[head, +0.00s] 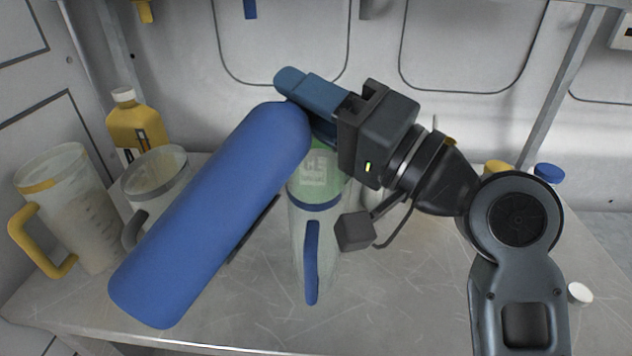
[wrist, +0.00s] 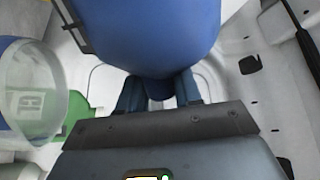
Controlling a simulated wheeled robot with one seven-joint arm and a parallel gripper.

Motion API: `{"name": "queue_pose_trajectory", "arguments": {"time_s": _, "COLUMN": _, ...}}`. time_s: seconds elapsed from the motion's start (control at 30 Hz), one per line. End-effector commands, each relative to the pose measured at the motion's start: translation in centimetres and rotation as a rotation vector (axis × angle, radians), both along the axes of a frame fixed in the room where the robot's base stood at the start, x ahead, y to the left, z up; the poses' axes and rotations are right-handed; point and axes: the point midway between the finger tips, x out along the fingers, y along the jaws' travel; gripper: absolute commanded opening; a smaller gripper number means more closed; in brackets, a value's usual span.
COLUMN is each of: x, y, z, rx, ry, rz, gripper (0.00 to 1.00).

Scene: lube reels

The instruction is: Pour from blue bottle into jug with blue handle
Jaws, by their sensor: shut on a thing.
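The blue bottle (head: 215,215) is a large plain cylinder, tilted with its neck end up and right and its base low at the left. My gripper (head: 303,100) is shut on its neck end, and the fingers hide the mouth. The bottle also fills the top of the wrist view (wrist: 150,35), between my fingers (wrist: 158,92). The clear jug with the blue handle (head: 312,262) stands upright on the table below and slightly right of the bottle's neck end. Its opening shows at the left of the wrist view (wrist: 32,95). I see no liquid flowing.
A clear jug with a yellow handle (head: 75,215), a jug with a grey handle (head: 160,172) and a yellow bottle (head: 138,128) stand at the left. A green container (head: 325,160) is behind the blue-handled jug. A white cap (head: 580,293) lies at the right.

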Motion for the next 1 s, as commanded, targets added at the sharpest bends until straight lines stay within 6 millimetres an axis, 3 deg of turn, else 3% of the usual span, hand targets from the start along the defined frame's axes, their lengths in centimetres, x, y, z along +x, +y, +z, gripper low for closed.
{"name": "queue_pose_trajectory", "arguments": {"time_s": 1.0, "x": 0.05, "y": -0.08, "z": -0.58, "rx": 0.078, "ry": 0.091, "rz": 0.001, "gripper": 0.00}}
